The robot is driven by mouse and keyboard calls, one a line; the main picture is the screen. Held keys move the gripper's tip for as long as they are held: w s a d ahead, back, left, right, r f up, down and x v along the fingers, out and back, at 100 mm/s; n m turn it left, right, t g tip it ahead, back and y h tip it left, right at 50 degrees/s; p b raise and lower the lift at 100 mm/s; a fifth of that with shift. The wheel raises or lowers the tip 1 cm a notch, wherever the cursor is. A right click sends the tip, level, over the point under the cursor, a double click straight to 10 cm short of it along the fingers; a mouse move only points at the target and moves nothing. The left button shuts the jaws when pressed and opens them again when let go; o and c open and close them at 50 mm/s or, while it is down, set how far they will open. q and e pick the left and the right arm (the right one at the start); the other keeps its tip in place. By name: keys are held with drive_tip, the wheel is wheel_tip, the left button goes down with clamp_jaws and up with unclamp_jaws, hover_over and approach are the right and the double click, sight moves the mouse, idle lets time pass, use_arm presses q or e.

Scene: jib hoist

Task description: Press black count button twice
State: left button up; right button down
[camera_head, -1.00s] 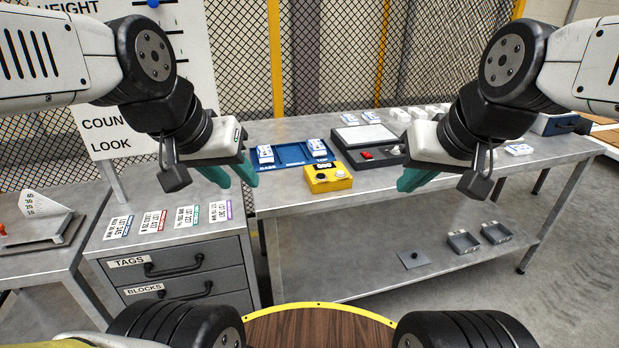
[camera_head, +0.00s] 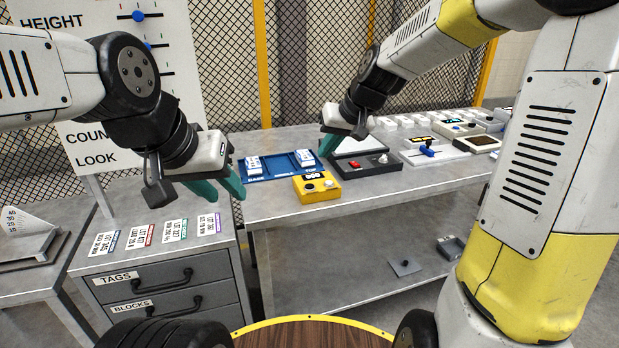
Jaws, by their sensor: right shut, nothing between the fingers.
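The yellow counter box (camera_head: 318,194) sits at the front edge of the grey table, with a small dark display (camera_head: 313,175) that seems to read 000. Two small round buttons are on its top; they are too small for me to tell surely which is the black one. My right gripper (camera_head: 327,147) is shut and empty, its teal fingertips pointing down above and behind the box, near the right end of the blue tray. It appears apart from the box. My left gripper (camera_head: 222,190) is open and empty, left of the box near the drawer cabinet.
The blue tray (camera_head: 278,171) with white blocks lies behind the box. A dark device (camera_head: 371,170) with a red button stands to its right, then a white device (camera_head: 428,155) with a blue handle. A drawer cabinet (camera_head: 165,270) with tags stands left. My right arm covers the right side.

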sight(312, 187)
drive_tip(key=w+a+f+y, duration=0.2)
drive_tip(key=w+f, duration=0.3)
drive_tip(key=w, duration=0.6)
drive_tip(key=shift+a+m+y, duration=0.4)
drive_tip(key=shift+a, duration=0.25)
drive_tip(key=shift+f, duration=4.4)
drive_tip(key=shift+f, duration=0.4)
drive_tip(key=shift+s+f, duration=0.1)
drive_tip(key=shift+f, duration=0.35)
drive_tip(key=shift+r, duration=0.85)
